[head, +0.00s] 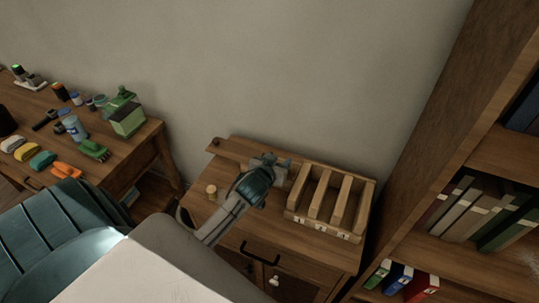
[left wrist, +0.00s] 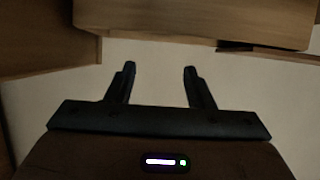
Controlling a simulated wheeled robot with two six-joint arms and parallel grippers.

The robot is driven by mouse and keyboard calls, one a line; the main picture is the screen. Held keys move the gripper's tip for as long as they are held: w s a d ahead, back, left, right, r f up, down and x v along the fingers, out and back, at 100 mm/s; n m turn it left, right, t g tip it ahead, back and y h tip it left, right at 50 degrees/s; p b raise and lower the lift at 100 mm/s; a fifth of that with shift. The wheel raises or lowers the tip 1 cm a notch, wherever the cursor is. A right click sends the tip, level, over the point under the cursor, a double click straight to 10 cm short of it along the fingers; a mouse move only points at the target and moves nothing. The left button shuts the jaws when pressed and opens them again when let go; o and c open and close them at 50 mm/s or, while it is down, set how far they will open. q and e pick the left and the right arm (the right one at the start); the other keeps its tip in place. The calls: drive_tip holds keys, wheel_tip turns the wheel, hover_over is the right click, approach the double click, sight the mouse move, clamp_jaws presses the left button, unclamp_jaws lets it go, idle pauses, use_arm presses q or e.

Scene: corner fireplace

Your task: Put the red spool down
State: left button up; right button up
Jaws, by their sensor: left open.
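My left gripper (head: 272,160) is over the back of a small wooden cabinet (head: 290,256), just left of a wooden divided rack. In the left wrist view its two fingers (left wrist: 159,75) stand apart with nothing between them. I cannot clearly make out a red spool. A small dark reddish thing (head: 216,142) sits at the left end of a wooden strip (head: 236,151) along the cabinet's back edge; it is too small to identify. A pale wooden spool-like piece (head: 211,191) stands on the cabinet top, left of my arm. My right gripper is not in view.
The divided rack (head: 292,217) fills the cabinet's right side. A desk (head: 110,165) at left holds bottles, a green box (head: 128,119) and several coloured items. A bookshelf (head: 436,150) with binders stands at right. Some cabinet top is bare in front of the rack.

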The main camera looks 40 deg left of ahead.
use_arm(q)
drive_tip(key=b+v, duration=0.1)
drive_tip(key=v, duration=0.7)
drive_tip(key=shift+s, duration=0.35)
drive_tip(key=shift+d, duration=0.15)
